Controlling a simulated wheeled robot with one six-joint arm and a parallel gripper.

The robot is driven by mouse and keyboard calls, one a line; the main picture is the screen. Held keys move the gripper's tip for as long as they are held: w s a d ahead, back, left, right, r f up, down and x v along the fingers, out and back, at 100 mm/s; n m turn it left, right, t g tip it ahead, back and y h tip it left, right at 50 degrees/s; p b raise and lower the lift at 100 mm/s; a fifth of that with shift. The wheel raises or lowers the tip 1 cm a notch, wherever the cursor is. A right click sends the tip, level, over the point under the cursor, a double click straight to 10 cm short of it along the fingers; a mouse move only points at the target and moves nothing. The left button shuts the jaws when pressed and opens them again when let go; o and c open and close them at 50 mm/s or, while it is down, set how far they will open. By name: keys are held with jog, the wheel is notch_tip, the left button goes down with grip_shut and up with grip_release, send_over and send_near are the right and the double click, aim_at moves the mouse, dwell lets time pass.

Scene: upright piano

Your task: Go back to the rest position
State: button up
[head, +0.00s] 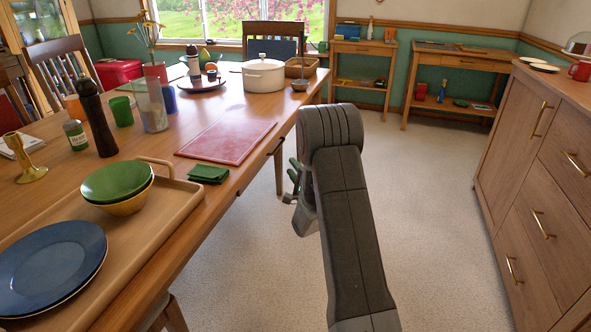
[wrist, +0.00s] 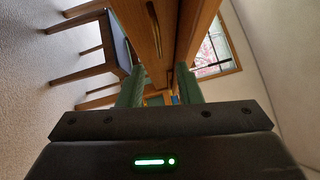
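My gripper shows in the wrist view (wrist: 160,88) with its two green fingers apart and nothing between them. In the head view my gripper (head: 294,178) is a small green-tipped part at the left of my dark grey arm, partly hidden by it. It is beside the long edge of the wooden dining table (head: 222,183), over the floor, and looks clear of the table. My arm is raised and bent in the aisle.
The table bears a tray (head: 187,189) with bowls and plates, a red board (head: 226,142), a green cloth (head: 208,173) and a white pot (head: 263,75). A wooden cabinet (head: 530,165) stands at the right. The floor (head: 425,180) between them is clear.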

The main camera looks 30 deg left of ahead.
aim_at(277, 148)
jog(key=x, duration=0.4)
jog(key=b+x, duration=0.1)
jog(key=x, duration=0.4)
jog(key=b+x, duration=0.1)
jog(key=x, duration=0.3)
jog(key=shift+w+a+f, duration=0.15)
jog(key=shift+a+f, duration=0.1)
jog(key=shift+a, duration=0.05)
jog(key=shift+w+r, duration=0.1)
jog(key=p+v, duration=0.2)
jog(key=v, duration=1.1)
jog(key=b+x, duration=0.2)
jog(key=x, duration=1.1)
jog(key=shift+b, duration=0.3)
jog(key=w+d+p, duration=0.2)
jog(key=w+d, duration=0.1)
jog(key=d, duration=1.1)
jog(key=p+v, duration=0.2)
jog(key=v, duration=1.2)
jog(key=shift+w+d, duration=0.25)
jog(key=shift+w, duration=0.05)
